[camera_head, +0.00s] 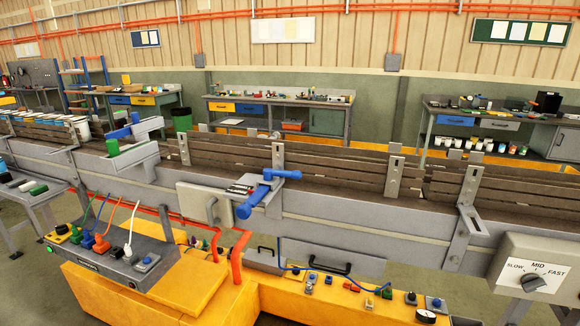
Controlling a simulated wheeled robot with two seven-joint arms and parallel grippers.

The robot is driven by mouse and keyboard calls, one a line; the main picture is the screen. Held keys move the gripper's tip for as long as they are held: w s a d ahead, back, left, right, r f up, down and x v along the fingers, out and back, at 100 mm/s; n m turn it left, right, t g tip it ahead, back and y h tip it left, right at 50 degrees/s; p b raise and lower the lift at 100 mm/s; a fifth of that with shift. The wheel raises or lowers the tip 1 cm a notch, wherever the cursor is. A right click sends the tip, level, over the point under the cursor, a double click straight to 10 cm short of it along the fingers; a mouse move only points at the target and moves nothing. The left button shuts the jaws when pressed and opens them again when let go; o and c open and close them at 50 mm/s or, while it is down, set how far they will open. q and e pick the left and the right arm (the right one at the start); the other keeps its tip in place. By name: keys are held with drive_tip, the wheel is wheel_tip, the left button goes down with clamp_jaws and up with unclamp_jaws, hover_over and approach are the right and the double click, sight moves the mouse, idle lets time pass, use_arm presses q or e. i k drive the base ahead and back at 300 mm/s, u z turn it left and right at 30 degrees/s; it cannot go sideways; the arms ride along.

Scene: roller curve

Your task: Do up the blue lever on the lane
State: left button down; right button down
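The blue lever (254,197) sits on the near side of the roller lane (330,212), close to the middle of the camera_head view. Its thick handle slants down towards the near left. A blue bar with a rounded end (284,174) extends right from its top. Dark ribbed parts show beside it on the left. I cannot tell from this view whether it is fastened. Neither of my grippers is in view.
A grey plate (204,203) stands left of the lever. A green and blue fitting (130,150) is farther left. A speed dial box (533,275) is at the right. Below are a yellow base (150,300), a socket panel with cables (110,258) and orange pipes (237,258).

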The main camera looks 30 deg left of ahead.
sight(268, 173)
drive_tip(key=z, duration=1.75)
drive_tip(key=k, duration=2.15)
drive_tip(key=u, duration=1)
